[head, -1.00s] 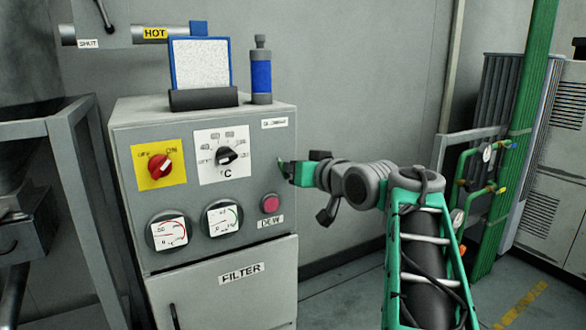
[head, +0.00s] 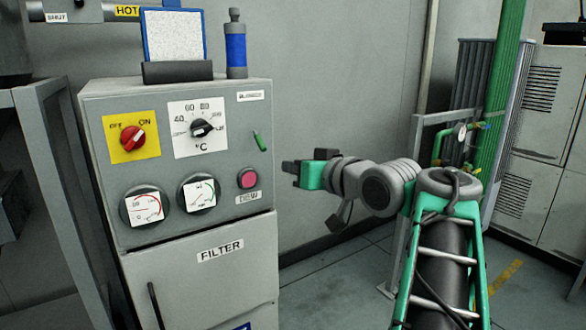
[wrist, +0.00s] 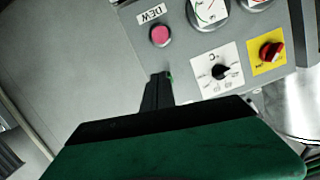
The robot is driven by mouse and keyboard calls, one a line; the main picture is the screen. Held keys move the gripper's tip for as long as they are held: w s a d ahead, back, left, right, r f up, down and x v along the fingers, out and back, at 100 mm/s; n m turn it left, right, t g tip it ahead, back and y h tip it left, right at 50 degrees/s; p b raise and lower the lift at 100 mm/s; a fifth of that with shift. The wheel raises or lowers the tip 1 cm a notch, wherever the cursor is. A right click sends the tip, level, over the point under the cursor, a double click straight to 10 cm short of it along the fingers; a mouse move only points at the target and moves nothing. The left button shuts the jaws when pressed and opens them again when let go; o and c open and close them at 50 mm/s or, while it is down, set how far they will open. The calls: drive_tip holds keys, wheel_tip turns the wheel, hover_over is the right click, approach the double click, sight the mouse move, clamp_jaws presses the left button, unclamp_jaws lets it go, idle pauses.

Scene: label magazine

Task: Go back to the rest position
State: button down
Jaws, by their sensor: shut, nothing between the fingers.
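My gripper (head: 291,171) is shut and empty. In the head view it is at the right of the grey control cabinet (head: 105,232), apart from its panel, at about the height of the pink button (head: 247,179). My green and grey arm reaches in from the lower right. In the wrist view the dark closed fingers (wrist: 158,92) point toward the cabinet panel, which appears upside down with the same pink button (wrist: 161,36) and the temperature knob (wrist: 222,72).
The panel has a red switch (head: 132,138), a temperature knob (head: 201,128), two gauges and a small green lever (head: 260,141). A framed pad (head: 174,37) and a blue bottle (head: 235,48) stand on top. A grey frame (head: 42,98) is at left.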

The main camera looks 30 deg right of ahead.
drive_tip(key=shift+a+r, duration=0.1)
drive_tip(key=shift+a, duration=0.05)
drive_tip(key=s+a+f+g+p, duration=0.1)
drive_tip(key=a+f+g+p, duration=0.15)
drive_tip(key=a+p, duration=0.5)
drive_tip(key=s+a+f+g+p, duration=0.15)
drive_tip(key=a+g+p, duration=0.25)
drive_tip(key=p, duration=0.6)
drive_tip(key=s+a+f+g+h+p, duration=0.1)
drive_tip(key=s+a+f+g+p, duration=0.1)
drive_tip(key=s, duration=0.5)
drive_tip(key=s+a+f+n+g+h+p, duration=0.1)
drive_tip(key=s+a+f+g+p, duration=0.1)
drive_tip(key=s+p, duration=0.4)
drive_tip(key=shift+s+a+f+g, duration=0.2)
drive_tip(key=shift+s+f+g, duration=0.35)
drive_tip(key=shift+g, duration=0.4)
